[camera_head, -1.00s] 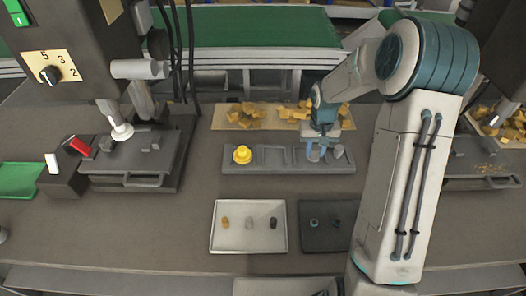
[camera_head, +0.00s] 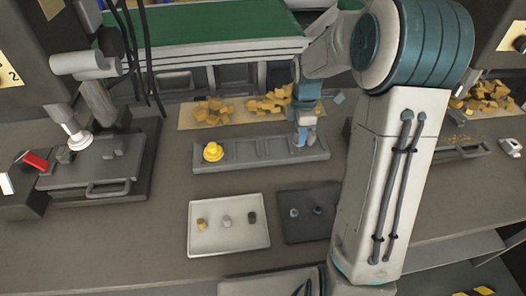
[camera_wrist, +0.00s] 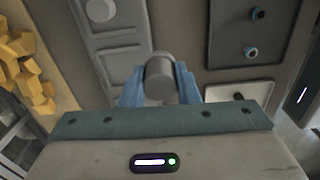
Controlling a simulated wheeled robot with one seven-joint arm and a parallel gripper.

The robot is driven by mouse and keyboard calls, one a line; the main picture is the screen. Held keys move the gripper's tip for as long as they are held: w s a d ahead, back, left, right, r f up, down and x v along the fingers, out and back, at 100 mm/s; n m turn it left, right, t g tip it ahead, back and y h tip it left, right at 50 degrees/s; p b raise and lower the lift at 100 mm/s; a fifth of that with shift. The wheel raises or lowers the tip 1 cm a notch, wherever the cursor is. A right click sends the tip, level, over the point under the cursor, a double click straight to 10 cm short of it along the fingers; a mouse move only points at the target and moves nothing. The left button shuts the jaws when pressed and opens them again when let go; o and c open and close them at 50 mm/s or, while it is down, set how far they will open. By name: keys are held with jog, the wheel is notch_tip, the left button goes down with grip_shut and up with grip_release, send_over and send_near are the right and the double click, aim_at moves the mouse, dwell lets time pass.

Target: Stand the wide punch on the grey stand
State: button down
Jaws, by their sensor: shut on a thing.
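My gripper (camera_head: 303,138) is over the right part of the long grey rack (camera_head: 213,168) in the head view. In the wrist view my gripper (camera_wrist: 159,78) has its blue fingers shut on the wide punch (camera_wrist: 160,72), a grey cylinder seen end-on. A pale grey round piece (camera_wrist: 100,10), which looks like the grey stand, is at the rack's end in the wrist view, apart from the punch. In the head view my fingers largely hide that end. A yellow round piece (camera_head: 213,152) sits at the rack's left end.
A pale tray (camera_head: 215,242) with three small pieces and a dark tray (camera_head: 287,232) with two blue-ringed pieces lie in front of the rack. Yellow chunks (camera_head: 265,103) lie behind it. A grey press plate (camera_head: 85,165) is at left. Bare bench lies between rack and trays.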

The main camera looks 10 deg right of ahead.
jog(key=s+d+r+n+b, duration=0.1)
jog(key=d+n, duration=0.1)
jog(key=n, duration=1)
send_over(279, 147)
notch_tip(279, 147, down, 6)
jog(key=shift+r+p, duration=0.15)
jog(key=shift+p, duration=0.2)
jog(key=shift+f+p, duration=0.4)
jog(key=shift+f, duration=1.65)
jog(key=shift+f, duration=0.25)
jog(key=c, duration=1.1)
grip_release()
jog(key=shift+r, duration=0.1)
